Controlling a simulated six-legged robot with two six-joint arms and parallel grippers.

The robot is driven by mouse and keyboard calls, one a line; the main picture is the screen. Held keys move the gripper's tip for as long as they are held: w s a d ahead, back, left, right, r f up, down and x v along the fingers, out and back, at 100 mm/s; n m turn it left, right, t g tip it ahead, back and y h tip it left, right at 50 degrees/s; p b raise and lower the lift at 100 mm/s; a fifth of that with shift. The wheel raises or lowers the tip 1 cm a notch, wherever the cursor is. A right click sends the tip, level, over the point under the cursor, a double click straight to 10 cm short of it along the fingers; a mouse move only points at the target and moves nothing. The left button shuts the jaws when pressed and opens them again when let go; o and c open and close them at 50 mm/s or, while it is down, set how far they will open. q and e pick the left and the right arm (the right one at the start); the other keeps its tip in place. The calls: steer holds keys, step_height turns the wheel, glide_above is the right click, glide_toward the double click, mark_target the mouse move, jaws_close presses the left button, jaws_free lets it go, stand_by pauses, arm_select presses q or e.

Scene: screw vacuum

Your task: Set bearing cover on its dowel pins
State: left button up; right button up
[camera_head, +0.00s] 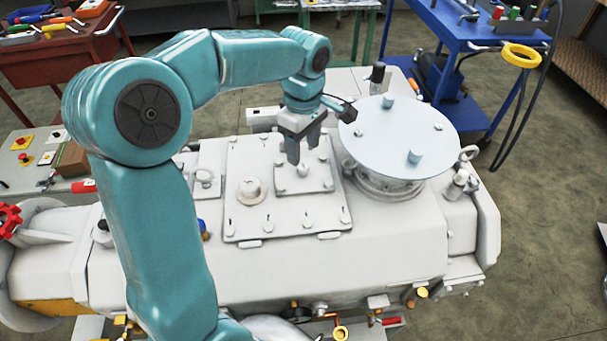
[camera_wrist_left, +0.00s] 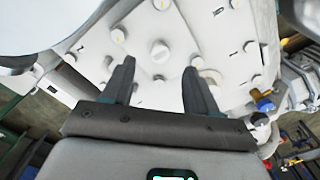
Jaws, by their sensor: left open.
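My left gripper (camera_head: 303,149) is open and points down over a small pale plate (camera_head: 318,184) with a central knob (camera_head: 303,170). In the left wrist view, the knob (camera_wrist_left: 160,51) shows beyond and between the fingertips (camera_wrist_left: 159,67), with nothing gripped. A pale blue round disc (camera_head: 385,143) with several upright pegs lies over a round flange (camera_head: 383,188) to the right of the gripper. I cannot tell for sure whether the disc or the small plate is the bearing cover. No dowel pins can be made out for certain. My right gripper is not in view.
The white machine housing (camera_head: 290,262) fills the middle. A larger bolted plate (camera_head: 242,218) with another knob (camera_head: 250,189) lies under and left of the gripper. A lifting eye (camera_head: 469,153) stands right of the disc. A blue cart (camera_head: 450,25) and a red tool table (camera_head: 60,45) stand behind.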

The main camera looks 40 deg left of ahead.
mark_target(303, 165)
arm_select(q)
steer(key=shift+s+f, duration=0.1)
steer(key=shift+f, duration=2.95)
steer(key=shift+a, duration=0.1)
jaws_close()
